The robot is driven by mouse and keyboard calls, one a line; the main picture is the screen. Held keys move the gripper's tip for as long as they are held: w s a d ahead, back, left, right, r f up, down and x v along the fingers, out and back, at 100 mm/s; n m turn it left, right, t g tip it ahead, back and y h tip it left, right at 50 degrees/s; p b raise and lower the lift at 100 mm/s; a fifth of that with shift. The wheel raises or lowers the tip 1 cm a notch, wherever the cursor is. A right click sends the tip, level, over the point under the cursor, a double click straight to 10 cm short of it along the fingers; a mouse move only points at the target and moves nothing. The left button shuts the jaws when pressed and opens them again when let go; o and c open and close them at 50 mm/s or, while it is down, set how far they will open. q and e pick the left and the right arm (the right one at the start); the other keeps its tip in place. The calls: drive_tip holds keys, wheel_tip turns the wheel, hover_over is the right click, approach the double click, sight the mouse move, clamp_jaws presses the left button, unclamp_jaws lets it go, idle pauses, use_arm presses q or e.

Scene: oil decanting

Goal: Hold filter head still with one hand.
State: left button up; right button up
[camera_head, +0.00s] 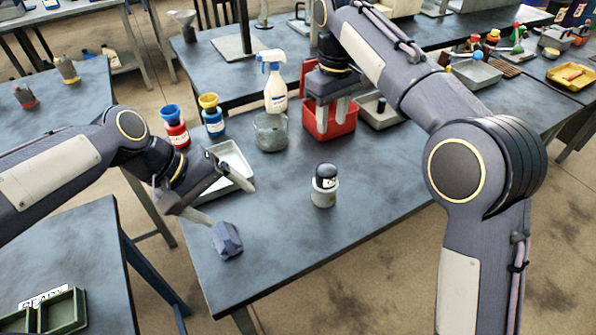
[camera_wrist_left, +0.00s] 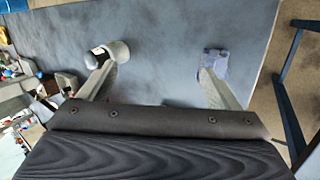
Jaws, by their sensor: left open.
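A short pale grey cylinder with a black, white-labelled top (camera_head: 325,188) stands upright on the near table. It is the likeliest filter head, though I cannot be sure. It also shows in the left wrist view (camera_wrist_left: 116,53). My left gripper (camera_head: 228,203) is open and empty, with its fingers spread wide, to the left of the cylinder. One fingertip is close to a dark blue-grey lump (camera_head: 227,241); contact is unclear. My right gripper (camera_head: 325,115) is open at the red bin (camera_head: 331,122), its fingers pointing down; the bin's inside is partly hidden.
A glass beaker (camera_head: 270,132), a spray bottle (camera_head: 275,82), a red bottle (camera_head: 175,128) and a blue bottle (camera_head: 212,116) stand behind. A white tray (camera_head: 232,160) lies behind my left gripper. The table right of the cylinder is clear.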

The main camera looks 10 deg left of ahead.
use_arm(q)
drive_tip(key=w+d+f+n+g+h, duration=0.2)
drive_tip(key=w+d, duration=0.1)
drive_tip(key=w, duration=0.3)
drive_tip(key=w+d+f+n+g+h, duration=0.1)
drive_tip(key=w+d+f+n, duration=0.1)
drive_tip(key=w, duration=0.5)
drive_tip(key=n+g+h, duration=0.3)
drive_tip(key=n+h, duration=0.1)
drive_tip(key=n, duration=0.1)
approach(336, 198)
drive_tip(key=shift+a+r, duration=0.8)
drive_tip(key=shift+a, duration=0.25)
drive_tip(key=shift+w+d+f, duration=0.1)
drive_tip(key=shift+d+f, duration=0.35)
drive_tip(key=shift+f, duration=0.05)
drive_tip(key=x, duration=0.7)
drive_tip(key=shift+d, duration=0.15)
drive_tip(key=shift+c, duration=0.4)
drive_tip(key=c, duration=1.2)
drive_tip(key=shift+c, duration=0.2)
